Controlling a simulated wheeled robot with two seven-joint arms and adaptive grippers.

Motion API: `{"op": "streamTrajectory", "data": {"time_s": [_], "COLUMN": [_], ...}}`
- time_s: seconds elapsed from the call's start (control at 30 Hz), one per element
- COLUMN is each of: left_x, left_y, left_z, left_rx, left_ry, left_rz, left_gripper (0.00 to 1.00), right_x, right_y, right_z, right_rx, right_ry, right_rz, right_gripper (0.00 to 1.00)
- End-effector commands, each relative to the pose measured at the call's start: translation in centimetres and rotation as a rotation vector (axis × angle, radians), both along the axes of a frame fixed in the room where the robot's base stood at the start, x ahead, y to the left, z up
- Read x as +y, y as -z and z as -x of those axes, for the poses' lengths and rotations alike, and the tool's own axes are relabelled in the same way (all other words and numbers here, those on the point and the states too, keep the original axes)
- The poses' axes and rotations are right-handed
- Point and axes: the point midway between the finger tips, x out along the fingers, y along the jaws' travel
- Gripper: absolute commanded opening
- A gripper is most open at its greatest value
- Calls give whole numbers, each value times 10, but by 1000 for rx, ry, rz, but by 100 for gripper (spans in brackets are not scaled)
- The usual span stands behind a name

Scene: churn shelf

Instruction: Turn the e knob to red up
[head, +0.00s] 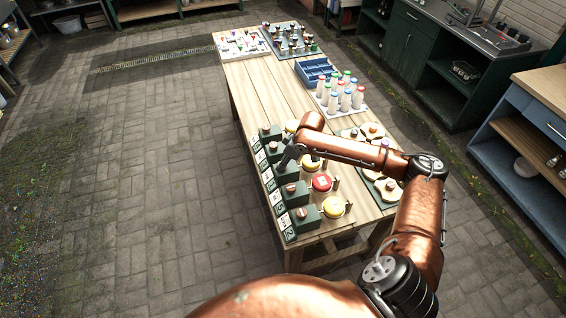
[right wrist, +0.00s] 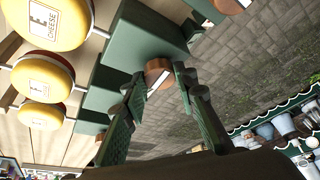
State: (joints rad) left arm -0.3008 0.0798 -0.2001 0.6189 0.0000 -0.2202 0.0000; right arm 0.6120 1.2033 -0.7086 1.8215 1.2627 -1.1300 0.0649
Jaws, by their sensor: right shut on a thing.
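In the right wrist view a round brown knob (right wrist: 158,70) with a pale patch on its rim sits on a green box (right wrist: 135,42). My right gripper (right wrist: 160,77) has a finger on each side of the knob and is shut on it. In the head view my right gripper (head: 287,160) reaches down at the middle of a row of green knob boxes, hiding the knob it holds. No red mark on this knob is clear, so I cannot tell its turn. A yellow disc labelled E CHEESE (right wrist: 58,22) lies beside the boxes. My left gripper is not in view.
Other knob boxes (head: 293,194) stand in line along the table's left edge, with lettered cards beside them. A red disc (head: 321,182) and yellow discs sit just right. Bottles (head: 342,92), a blue tray (head: 316,70) and boards occupy the far table. The left floor is clear.

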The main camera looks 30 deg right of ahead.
Motion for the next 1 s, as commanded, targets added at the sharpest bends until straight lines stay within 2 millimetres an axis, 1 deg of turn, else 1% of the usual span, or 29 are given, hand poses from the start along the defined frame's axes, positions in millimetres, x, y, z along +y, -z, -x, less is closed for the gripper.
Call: {"op": "streamTrajectory", "data": {"time_s": [0.03,0.17,0.3,0.5,0.73,1.0], "left_x": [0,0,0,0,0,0], "left_y": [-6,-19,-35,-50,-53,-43], "left_z": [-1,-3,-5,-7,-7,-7], "left_rx": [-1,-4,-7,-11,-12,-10], "left_ry": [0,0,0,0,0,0], "left_rz": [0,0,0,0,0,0], "left_gripper": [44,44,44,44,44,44], "right_x": [0,0,0,-1,-1,-1], "right_y": [-3,-5,-6,-4,-1,1], "right_z": [0,-1,-1,-3,-5,-6], "right_rx": [0,0,0,0,-2,-3], "right_ry": [-17,-87,-195,-381,-601,-858], "right_rz": [-2,-4,-5,-4,-4,-4], "right_gripper": [2,2,2,2,2,2]}}
